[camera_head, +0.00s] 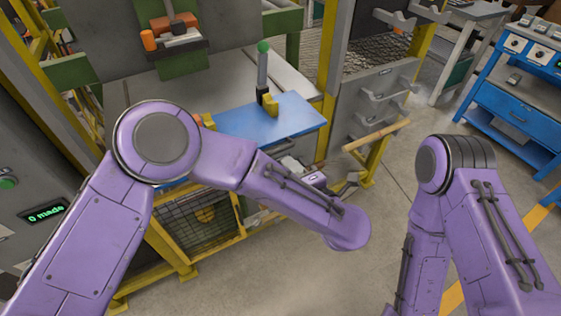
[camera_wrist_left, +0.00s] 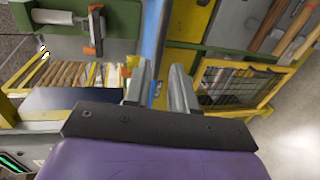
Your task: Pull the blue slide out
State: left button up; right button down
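The blue slide (camera_head: 300,123) is a flat blue plate sticking out at the front of the machine's grey table. A green-knobbed lever (camera_head: 263,68) with a yellow foot stands on it. In the left wrist view the slide shows as a narrow blue strip (camera_wrist_left: 152,38), seen nearly edge-on. My left gripper (camera_wrist_left: 158,72) is open, with a gap between its two grey fingers, and the strip lines up with that gap. I cannot tell whether the fingers touch it. In the head view my left arm hides part of the slide's front. My right gripper is out of view.
A yellow frame with a mesh guard (camera_head: 195,215) stands below the slide. A blue workbench (camera_head: 515,95) stands farther right. The floor (camera_head: 395,190) between is clear.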

pick_arm(q)
jog(key=v, duration=0.4)
jog(key=shift+s, duration=0.1)
notch_tip(320, 180, down, 9)
jog(key=w+m+t+h, duration=0.1)
jog(key=m+h, duration=0.6)
jog(key=m, duration=0.4)
jog(key=s+a+f+m+g+h, duration=0.1)
jog(key=s+a+f+m+g, duration=0.3)
jog(key=a+f, duration=0.65)
jog(key=s+a+f+m+g+y, duration=0.1)
jog(key=s+a+f+g+y, duration=0.1)
jog(key=s+a, duration=0.8)
jog(key=s+a+f+m+g+y, duration=0.1)
jog(key=s+a+f+g, duration=0.4)
jog(key=s+a, duration=0.5)
jog(key=a+f, duration=0.2)
jog(key=a, duration=0.1)
jog(key=shift+s+a+f+y, duration=0.15)
jog(key=shift+s+a+y, duration=0.15)
jog(key=shift+a+y, duration=0.1)
